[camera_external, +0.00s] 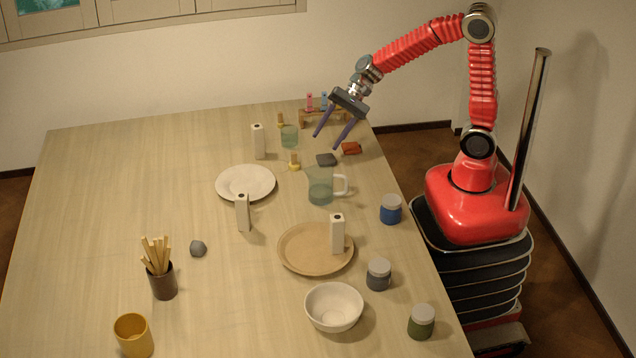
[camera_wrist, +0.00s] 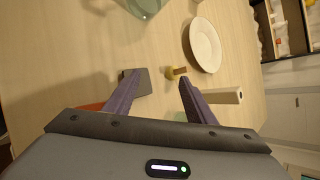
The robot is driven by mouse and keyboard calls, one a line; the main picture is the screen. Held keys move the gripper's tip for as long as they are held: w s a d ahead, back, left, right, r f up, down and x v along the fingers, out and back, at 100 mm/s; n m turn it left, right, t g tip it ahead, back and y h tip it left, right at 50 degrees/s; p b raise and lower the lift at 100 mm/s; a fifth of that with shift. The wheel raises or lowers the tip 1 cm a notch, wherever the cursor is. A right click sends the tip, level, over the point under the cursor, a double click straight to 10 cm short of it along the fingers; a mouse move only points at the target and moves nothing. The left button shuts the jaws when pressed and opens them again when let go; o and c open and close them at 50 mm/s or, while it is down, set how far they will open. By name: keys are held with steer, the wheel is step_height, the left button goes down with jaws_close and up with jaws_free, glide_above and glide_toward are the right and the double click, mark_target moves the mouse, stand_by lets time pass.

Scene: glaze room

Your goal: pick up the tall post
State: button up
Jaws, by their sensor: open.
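Three similar white upright posts with a dark spot on top stand on the table; I cannot tell which one the task means. One (camera_external: 258,142) is at the back, one (camera_external: 243,213) is in front of the white plate, and one (camera_external: 337,235) stands on the tan round tray (camera_external: 285,262). My gripper (camera_external: 328,140) is open and empty above the table's back right part, to the right of the back post. In the wrist view my gripper (camera_wrist: 156,77) has its fingers apart, and a white post (camera_wrist: 226,97) shows partly behind the right finger.
A yellow peg (camera_wrist: 176,72) and a dark grey block (camera_external: 326,159) lie near my gripper. A glass pitcher (camera_external: 320,187), a red block (camera_external: 351,148), a white plate (camera_external: 246,182) and a test-tube rack (camera_external: 322,117) are close by. The left table is mostly clear.

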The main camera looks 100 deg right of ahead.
steer(key=w+d+r+m+t+h, duration=0.2)
steer(key=w+d+r+m+t, duration=0.3)
steer(key=m, duration=0.8)
steer(key=w+d, duration=0.3)
steer(key=w, duration=0.1)
steer(key=shift+w+d+r, duration=0.4)
glide_toward(257, 130)
steer(key=w+f, duration=0.3)
steer(key=w, duration=0.1)
steer(key=shift+d+f, duration=0.25)
steer(key=shift+d, duration=0.05)
steer(key=shift+x, duration=2.6)
steer(key=shift+d+r, duration=0.1)
